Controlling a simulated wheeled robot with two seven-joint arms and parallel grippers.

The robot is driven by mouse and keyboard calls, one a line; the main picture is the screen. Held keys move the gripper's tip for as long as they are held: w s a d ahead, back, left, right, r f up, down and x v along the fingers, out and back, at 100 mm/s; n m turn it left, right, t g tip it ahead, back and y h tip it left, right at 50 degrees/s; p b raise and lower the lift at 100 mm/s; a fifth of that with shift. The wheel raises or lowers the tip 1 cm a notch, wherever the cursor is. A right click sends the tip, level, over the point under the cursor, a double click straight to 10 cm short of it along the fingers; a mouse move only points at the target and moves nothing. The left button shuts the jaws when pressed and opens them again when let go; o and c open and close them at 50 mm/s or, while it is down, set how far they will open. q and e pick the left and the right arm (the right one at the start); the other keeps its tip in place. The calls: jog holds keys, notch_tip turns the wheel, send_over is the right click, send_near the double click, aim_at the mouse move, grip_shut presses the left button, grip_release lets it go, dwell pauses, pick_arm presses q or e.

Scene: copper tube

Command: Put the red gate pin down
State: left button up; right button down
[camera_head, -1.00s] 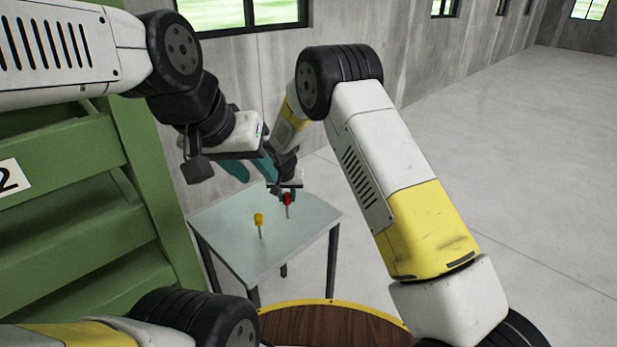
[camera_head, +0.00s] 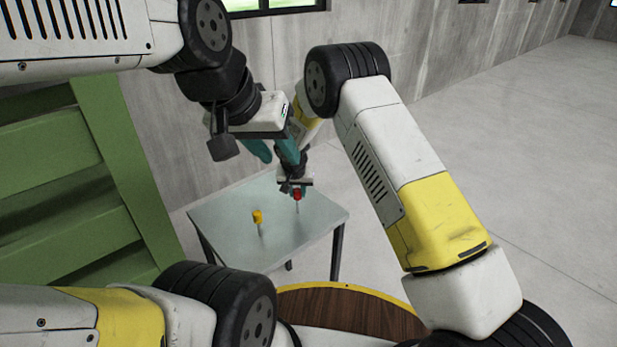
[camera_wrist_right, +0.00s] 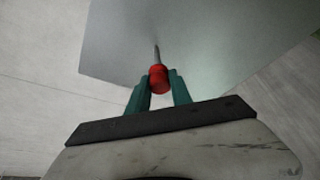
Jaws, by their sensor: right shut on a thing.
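The red gate pin (camera_head: 297,196) has a red head and a thin grey shaft. In the right wrist view the red head (camera_wrist_right: 158,79) sits between the teal fingers of my right gripper (camera_wrist_right: 158,90), which is shut on it. The shaft points away from the gripper, towards the table top. In the head view my right gripper (camera_head: 293,188) is over the right part of the small table (camera_head: 225,225). I cannot tell whether the shaft's tip touches the top. My left gripper (camera_head: 276,156) is higher and nearer, its teal fingers apart and empty.
A pin with a yellow head (camera_head: 258,216) stands upright on the table, left of the red one. A green slatted frame (camera_head: 60,180) rises at the left. A round wooden surface with a yellow rim (camera_head: 345,312) is in front. The floor at the right is clear.

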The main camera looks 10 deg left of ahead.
jog(key=shift+f, duration=0.15)
jog(key=c, duration=1.1)
grip_release()
jog(key=shift+c, duration=0.2)
jog(key=shift+r, duration=0.5)
jog(key=v, duration=1.1)
jog(key=shift+r, duration=0.2)
